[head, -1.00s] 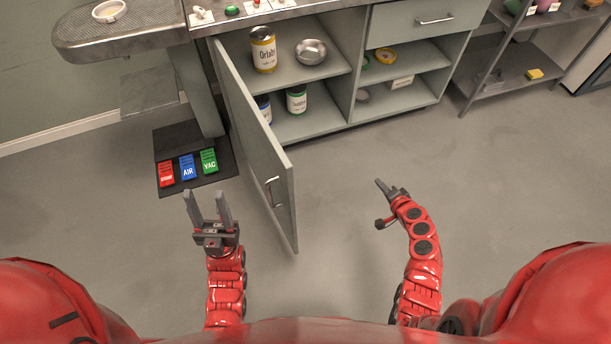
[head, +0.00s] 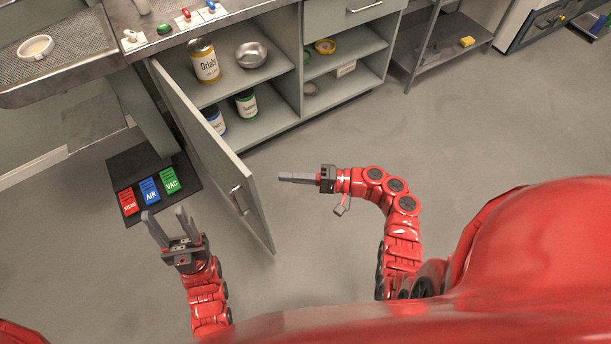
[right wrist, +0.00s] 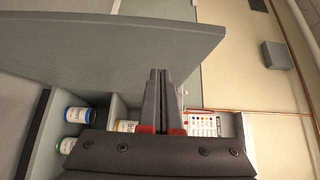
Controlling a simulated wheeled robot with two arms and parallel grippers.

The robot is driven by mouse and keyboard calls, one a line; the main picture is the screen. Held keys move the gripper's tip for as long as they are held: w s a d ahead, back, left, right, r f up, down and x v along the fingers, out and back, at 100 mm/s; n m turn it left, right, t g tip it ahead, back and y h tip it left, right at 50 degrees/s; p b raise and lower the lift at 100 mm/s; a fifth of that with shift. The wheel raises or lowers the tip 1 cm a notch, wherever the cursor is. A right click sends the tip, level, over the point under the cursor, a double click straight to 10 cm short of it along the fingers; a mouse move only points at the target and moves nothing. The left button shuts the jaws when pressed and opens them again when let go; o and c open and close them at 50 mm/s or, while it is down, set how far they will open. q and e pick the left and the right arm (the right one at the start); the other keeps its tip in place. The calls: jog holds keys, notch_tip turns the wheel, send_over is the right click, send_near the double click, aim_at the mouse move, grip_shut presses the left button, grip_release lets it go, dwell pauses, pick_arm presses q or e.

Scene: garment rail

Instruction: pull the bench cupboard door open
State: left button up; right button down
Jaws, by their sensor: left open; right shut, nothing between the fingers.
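The bench cupboard door (head: 205,150) stands swung out from the bench, its inside shelves exposed. Its bar handle (head: 238,200) is near the free edge, on the face toward the left. My left gripper (head: 168,226) is open and empty, left of the door's free end and apart from the handle. My right gripper (head: 282,177) is shut and empty, to the right of the door on its inner side, pointing at it. In the right wrist view the door's grey panel (right wrist: 100,50) spans the top, behind the shut fingers (right wrist: 160,85). I cannot tell the gap there.
The open cupboard (head: 270,128) holds cans and a metal bowl (head: 250,55). A pedal mat (head: 112,165) with red, blue and green pedals lies left of the door. A shelf rack (head: 440,50) stands at the back right.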

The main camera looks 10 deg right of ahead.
jog(key=a, duration=0.6)
jog(key=shift+s+p, duration=0.4)
jog(key=shift+p, duration=0.05)
